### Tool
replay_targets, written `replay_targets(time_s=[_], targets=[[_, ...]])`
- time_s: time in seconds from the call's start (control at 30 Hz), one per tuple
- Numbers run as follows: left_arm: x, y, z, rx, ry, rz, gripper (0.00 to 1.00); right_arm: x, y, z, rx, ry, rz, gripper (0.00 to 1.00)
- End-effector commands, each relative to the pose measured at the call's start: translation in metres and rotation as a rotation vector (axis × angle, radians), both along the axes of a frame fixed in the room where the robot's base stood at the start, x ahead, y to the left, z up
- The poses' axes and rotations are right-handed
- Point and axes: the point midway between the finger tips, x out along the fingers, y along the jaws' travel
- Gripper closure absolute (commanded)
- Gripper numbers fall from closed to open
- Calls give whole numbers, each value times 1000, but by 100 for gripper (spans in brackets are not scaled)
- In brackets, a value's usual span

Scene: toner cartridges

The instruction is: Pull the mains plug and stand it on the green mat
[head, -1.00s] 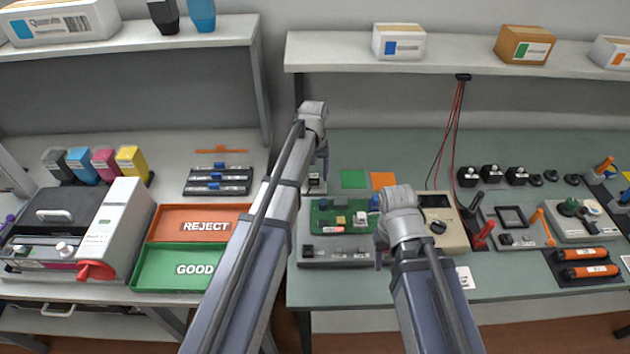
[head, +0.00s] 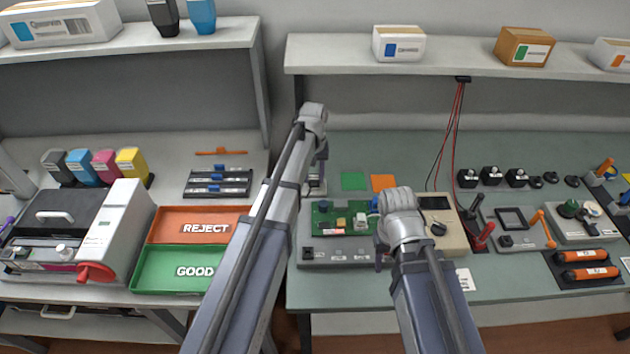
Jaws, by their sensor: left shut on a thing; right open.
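The green mat (head: 353,180) lies flat and bare on the right-hand bench, left of an orange mat (head: 383,182). My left gripper (head: 319,174) points down just left of the green mat. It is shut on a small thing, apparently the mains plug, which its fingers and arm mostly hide. A small pale block (head: 316,187) shows right under the fingertips; I cannot tell whether it is the plug or its socket. My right gripper (head: 381,257) is open and empty, low at the right front of the circuit board fixture.
The circuit board (head: 340,217) on its grey fixture (head: 335,257) stands in front of the mats. A beige meter (head: 445,232) is to its right. Red and black leads (head: 457,125) hang behind. REJECT (head: 185,226) and GOOD (head: 165,272) trays are on the left bench.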

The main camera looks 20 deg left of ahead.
Motion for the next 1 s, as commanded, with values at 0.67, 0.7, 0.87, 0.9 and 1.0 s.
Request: replay_targets(time_s=[0.67, 0.7, 0.87, 0.9, 1.0], targets=[[0, 0, 8, 0, -1, 0, 100, 0, 0, 7, 0, 0, 0, 50], [0, 0, 8, 0, -1, 0, 100, 0, 0, 8, 0, 0, 0, 50], [0, 0, 10, 0, -1, 0, 100, 0, 0, 10, 0, 0, 0, 50], [0, 0, 11, 0, -1, 0, 100, 0, 0, 11, 0, 0, 0, 50], [0, 0, 12, 0, 0, 0, 100, 0, 0, 12, 0, 0, 0, 50]])
